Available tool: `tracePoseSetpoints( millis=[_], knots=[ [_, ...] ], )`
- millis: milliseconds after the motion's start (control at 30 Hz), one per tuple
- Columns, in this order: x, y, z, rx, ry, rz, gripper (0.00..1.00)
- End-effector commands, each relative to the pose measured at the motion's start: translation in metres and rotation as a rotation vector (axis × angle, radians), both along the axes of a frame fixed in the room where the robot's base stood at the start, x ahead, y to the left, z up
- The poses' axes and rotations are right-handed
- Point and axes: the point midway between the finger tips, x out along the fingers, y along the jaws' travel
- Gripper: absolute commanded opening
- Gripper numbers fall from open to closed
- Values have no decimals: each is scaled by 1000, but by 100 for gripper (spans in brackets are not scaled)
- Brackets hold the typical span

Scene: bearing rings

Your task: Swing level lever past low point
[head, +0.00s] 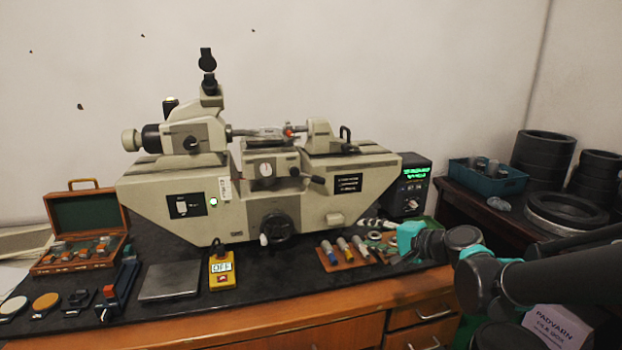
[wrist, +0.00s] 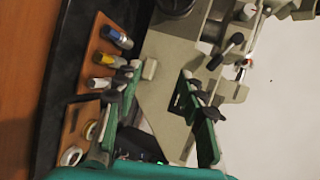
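The level lever (head: 317,180) is a short dark lever on the front of the beige measuring machine (head: 250,190), below its stage. It points right and slightly down from its pivot. In the wrist view the lever (wrist: 224,52) shows beyond the fingers, its dark knob toward them. My gripper (head: 408,236) is in front of the machine's right end, right of and below the lever. In the wrist view my gripper (wrist: 162,92) has its green fingers spread wide, with nothing between them. It is apart from the lever.
A tool board (head: 345,252) lies below the machine's right half. A black display box (head: 408,185) stands at its right end. A yellow switch box (head: 222,268), a grey plate (head: 169,281) and an open wooden case (head: 88,230) sit at left. A blue bin (head: 487,176) and dark rings are far right.

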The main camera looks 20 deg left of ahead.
Motion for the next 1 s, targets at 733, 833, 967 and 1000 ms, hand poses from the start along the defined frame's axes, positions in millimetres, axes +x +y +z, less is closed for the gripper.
tracePoseSetpoints(
  millis=[733, 833, 967, 1000],
  knots=[
    [53, 94, 87, 496, 225, -61, 40],
    [62, 112, 87, 495, 224, -61, 40],
    [76, 134, 87, 495, 224, -61, 40],
    [80, 141, 87, 495, 224, -61, 40]
  ],
)
